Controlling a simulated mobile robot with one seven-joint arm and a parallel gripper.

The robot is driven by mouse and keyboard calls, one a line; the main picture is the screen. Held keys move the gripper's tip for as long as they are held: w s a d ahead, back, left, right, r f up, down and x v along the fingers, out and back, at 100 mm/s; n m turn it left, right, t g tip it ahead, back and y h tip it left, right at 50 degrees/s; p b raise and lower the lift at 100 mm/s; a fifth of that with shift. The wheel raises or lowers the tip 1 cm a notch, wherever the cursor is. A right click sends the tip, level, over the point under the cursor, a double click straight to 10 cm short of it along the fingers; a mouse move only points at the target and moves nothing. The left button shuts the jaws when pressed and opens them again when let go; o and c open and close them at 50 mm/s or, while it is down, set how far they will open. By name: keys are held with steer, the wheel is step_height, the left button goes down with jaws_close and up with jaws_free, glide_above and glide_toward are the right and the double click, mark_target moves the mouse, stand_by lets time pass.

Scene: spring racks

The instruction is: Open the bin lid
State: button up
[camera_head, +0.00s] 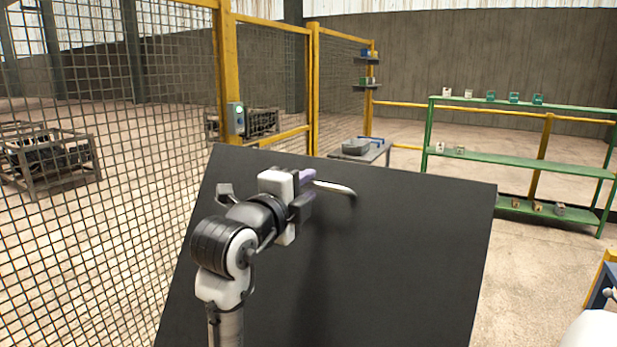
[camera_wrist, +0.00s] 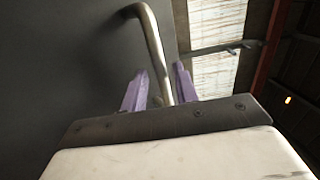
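The bin lid (camera_head: 400,250) is a large flat dark panel. It fills the middle of the head view and stands tilted, and it also covers the left of the wrist view (camera_wrist: 60,70). A bent metal handle (camera_head: 337,187) sticks out near its upper edge. My gripper (camera_head: 308,175) is at this handle. In the wrist view its two purple fingers stand apart, one on each side of the handle bar (camera_wrist: 150,30), with narrow gaps seeming to show on both sides. The bin body below the lid is hidden.
A yellow-framed mesh fence (camera_head: 226,70) runs along the left, with a switch box (camera_head: 235,118) on its post. A small grey table (camera_head: 375,155) stands behind the lid. A green rack (camera_head: 520,162) with small boxes stands at the right. Floor is open between.

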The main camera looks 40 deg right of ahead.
steer(key=shift+w+x, duration=0.2)
steer(key=shift+x, duration=0.8)
steer(key=shift+a, duration=0.1)
steer(key=shift+s, duration=0.1)
steer(key=shift+c, duration=0.4)
jaws_close()
steer(key=shift+a, duration=0.1)
